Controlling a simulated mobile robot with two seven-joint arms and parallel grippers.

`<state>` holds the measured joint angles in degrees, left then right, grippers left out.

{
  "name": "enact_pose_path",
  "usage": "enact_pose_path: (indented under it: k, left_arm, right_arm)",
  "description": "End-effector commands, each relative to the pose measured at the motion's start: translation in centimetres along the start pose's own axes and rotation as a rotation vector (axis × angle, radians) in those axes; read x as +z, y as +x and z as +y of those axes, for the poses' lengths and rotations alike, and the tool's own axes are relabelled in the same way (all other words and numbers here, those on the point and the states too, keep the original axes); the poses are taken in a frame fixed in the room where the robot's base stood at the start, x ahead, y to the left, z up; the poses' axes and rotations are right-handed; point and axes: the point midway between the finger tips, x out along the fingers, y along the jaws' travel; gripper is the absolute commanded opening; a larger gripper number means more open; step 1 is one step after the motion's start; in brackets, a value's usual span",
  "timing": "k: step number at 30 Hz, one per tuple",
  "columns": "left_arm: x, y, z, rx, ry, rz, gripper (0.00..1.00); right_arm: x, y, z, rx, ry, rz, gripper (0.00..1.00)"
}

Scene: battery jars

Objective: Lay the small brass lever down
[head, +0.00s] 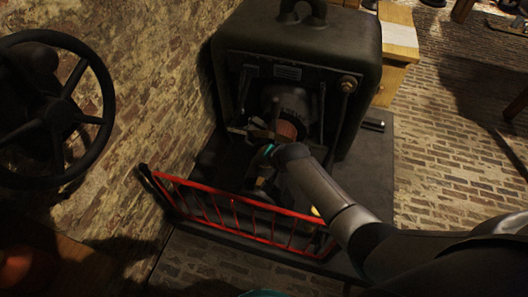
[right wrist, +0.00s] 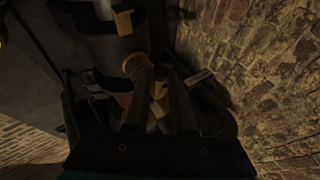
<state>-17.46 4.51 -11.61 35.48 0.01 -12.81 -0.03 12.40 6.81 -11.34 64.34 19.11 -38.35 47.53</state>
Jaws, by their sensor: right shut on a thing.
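The small brass lever (right wrist: 158,105) shows as a yellowish piece between the fingers of my right gripper (right wrist: 156,100) in the right wrist view. The gripper is shut on it, and the fingers hide part of it. In the head view my right gripper (head: 262,139) is at the front of a dark machine (head: 300,55), beside its round copper-coloured part (head: 287,130). The lever's exact tilt is hard to tell in the dark. My left gripper is not in view.
A black handwheel (head: 60,112) is at the left by the brick wall (head: 150,60). Brick floor lies open at the right.

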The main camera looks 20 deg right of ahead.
Motion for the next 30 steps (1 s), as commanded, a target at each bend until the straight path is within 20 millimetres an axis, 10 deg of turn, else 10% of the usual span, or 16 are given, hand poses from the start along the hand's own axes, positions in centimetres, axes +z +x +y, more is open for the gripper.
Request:
enact_pose_path:
  k: [20,21,30]
  left_arm:
    - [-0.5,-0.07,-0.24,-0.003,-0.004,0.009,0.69]
    - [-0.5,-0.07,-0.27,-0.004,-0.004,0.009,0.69]
    - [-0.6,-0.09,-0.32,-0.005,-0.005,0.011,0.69]
  right_arm:
    - [0.52,0.64,0.59,-0.047,-0.083,0.141,0.0]
    - [0.52,0.64,0.59,-0.047,-0.083,0.141,0.28]
    - [0.5,0.62,0.55,-0.047,-0.083,0.141,0.44]
